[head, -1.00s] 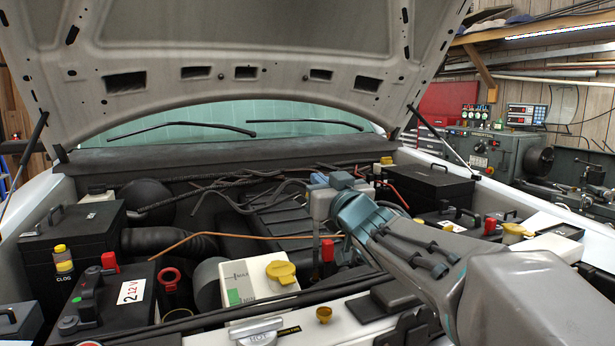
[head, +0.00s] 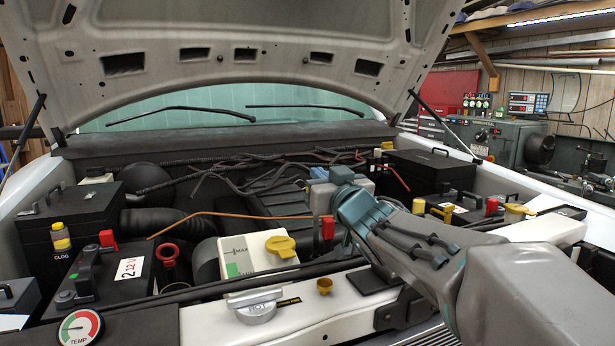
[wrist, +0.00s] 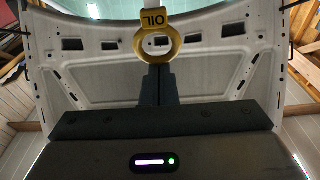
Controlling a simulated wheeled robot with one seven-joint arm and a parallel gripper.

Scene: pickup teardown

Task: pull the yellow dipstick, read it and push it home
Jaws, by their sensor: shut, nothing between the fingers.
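The yellow dipstick handle (wrist: 168,57) shows in the wrist view as a ring with a tag lettered OIL, upside down in the picture. A pale piece joins the tag at the picture's top edge. My gripper (wrist: 164,72) has its dark fingers together, with nothing between them. The fingertips line up just below the ring; I cannot tell whether they touch it. In the head view my arm reaches over the right middle of the engine bay. It hides the fingertips there, and I cannot pick out the dipstick for sure.
The raised hood (head: 250,25) hangs over the bay. A white reservoir (head: 240,257) with a yellow cap (head: 281,246), a red-capped post (head: 328,229) and a black battery (head: 100,275) stand left of my arm. A black box (head: 430,170) stands behind it. A temperature gauge (head: 80,328) is at lower left.

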